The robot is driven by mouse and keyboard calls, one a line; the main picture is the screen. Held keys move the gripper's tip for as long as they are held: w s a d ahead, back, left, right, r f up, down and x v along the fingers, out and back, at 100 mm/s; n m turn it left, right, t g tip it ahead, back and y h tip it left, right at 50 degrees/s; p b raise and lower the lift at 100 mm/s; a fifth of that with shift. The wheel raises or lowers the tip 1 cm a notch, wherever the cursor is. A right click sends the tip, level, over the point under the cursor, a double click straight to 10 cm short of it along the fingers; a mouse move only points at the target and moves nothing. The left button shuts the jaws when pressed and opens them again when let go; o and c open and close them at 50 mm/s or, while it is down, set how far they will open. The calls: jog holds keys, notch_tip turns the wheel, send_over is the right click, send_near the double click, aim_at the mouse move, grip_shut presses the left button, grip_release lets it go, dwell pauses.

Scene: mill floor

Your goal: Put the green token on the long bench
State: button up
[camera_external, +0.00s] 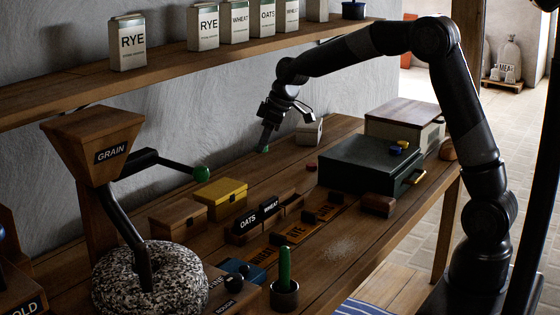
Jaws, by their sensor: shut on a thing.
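My gripper (266,143) points down over the back part of the long bench (285,180), near the wall. It is shut on the green token (263,149), a small green piece showing at the fingertips. The fingers hide part of the token. I cannot tell whether the token touches the bench top or is held just above it.
A pale block (309,133) stands right of my gripper. A dark green box (368,164) and a yellow box (220,198) stand on the bench. A grain mill (97,140) is at left. A shelf with several bags (203,27) runs above. Bench around the gripper is mostly clear.

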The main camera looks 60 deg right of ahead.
jog(key=a+f+n, duration=0.1)
jog(key=a+f, duration=0.3)
jog(key=a, duration=0.9)
jog(key=w+a+f+n+y, duration=0.1)
jog(key=a+f, duration=0.3)
jog(key=a, duration=1)
jog(key=a+f+n+g, duration=0.1)
jog(key=a+f, duration=0.3)
jog(key=a, duration=1)
jog(key=shift+w+a+f+n, duration=0.15)
jog(key=shift+w+f+n, duration=0.15)
jog(key=shift+n, duration=0.5)
jog(key=shift+a+f, duration=0.35)
jog(key=shift+f, duration=1.85)
jog(key=shift+f, duration=0.15)
jog(key=o, duration=0.9)
jog(key=shift+o, duration=0.2)
